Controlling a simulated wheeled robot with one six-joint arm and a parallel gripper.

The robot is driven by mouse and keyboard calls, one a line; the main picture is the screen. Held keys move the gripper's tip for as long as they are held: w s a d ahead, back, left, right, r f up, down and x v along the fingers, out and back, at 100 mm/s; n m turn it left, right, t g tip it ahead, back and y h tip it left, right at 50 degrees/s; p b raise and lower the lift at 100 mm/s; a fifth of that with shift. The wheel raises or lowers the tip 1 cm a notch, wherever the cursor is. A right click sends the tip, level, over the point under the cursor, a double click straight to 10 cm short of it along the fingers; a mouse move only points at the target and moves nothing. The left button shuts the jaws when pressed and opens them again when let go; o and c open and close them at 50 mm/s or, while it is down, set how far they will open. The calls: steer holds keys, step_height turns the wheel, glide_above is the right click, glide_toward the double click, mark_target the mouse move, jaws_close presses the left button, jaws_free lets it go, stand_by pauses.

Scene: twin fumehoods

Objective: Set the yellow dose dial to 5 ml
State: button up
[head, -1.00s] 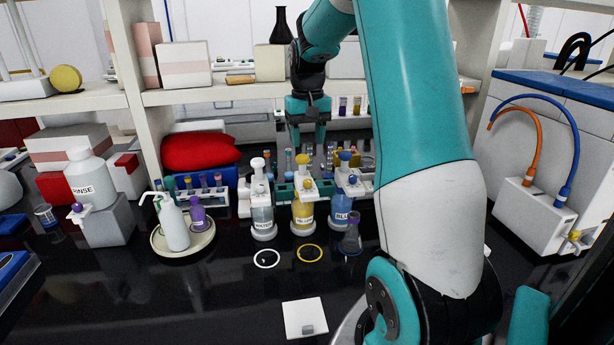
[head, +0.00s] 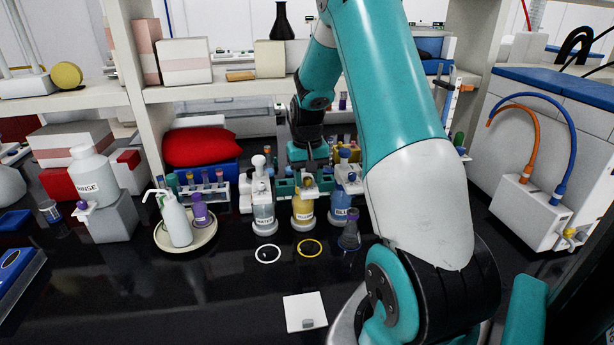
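The yellow bottle (head: 303,212) stands upright on the dark bench, between the water bottle (head: 264,215) and the blue bottle (head: 341,207). Its white dispenser head (head: 302,191) carries a small yellowish part on top. I cannot make out a dial scale or its setting. My gripper (head: 310,168) points down just above and behind the yellow bottle's head. Its fingertips are small, dark and partly lost among the things behind, so I cannot tell whether they are open or touching anything.
A yellow ring (head: 310,248) and a white ring (head: 268,254) lie in front of the bottles. A round tray (head: 208,238) with bottles is left. A white plate (head: 305,312) lies nearer, with clear bench around it.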

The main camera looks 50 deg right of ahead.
jaws_close()
steer(key=shift+n, duration=0.4)
steer(key=n, duration=0.3)
steer(key=shift+n, duration=0.3)
steer(key=shift+r+n+b, duration=0.1)
steer(key=shift+n+b, duration=0.3)
steer(key=shift+n, duration=1.3)
steer(key=shift+w, duration=0.1)
steer(key=shift+o, duration=1)
jaws_free()
